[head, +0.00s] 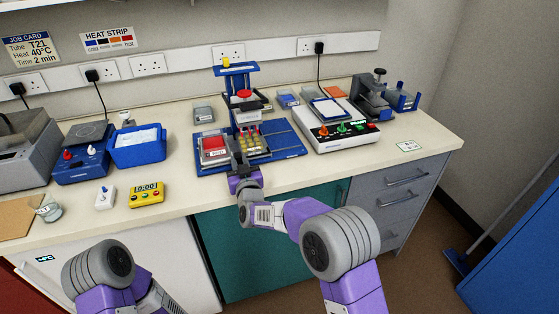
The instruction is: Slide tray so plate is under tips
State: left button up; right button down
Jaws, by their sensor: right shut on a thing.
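The blue pipette stand (237,70) stands on the bench with a red-topped head (244,94) under its top plate. Its wide blue base (289,142) lies flat below. On the base sits the tray (226,163), with a red block (213,146) in its left part and a plate with yellow and red spots (252,142) in its right part, close below the head.
A white device with coloured knobs (342,138) stands right of the stand. A blue bin (138,147), a yellow timer (146,194) and a white switch box (105,198) are to the left. The bench front (310,178) right of my right gripper is clear.

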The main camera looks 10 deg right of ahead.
jog(key=shift+a+r, duration=0.15)
jog(key=shift+a, duration=0.45)
jog(key=shift+s+r, duration=0.1)
jog(key=shift+a, duration=0.1)
jog(key=c, duration=1)
grip_release()
jog(key=shift+a, duration=0.1)
jog(key=shift+o, duration=0.2)
jog(key=shift+d, duration=0.3)
jog(key=s+d+p, duration=0.1)
jog(key=s, duration=0.6)
jog(key=shift+s+f, duration=0.2)
jog(key=shift+s, duration=0.05)
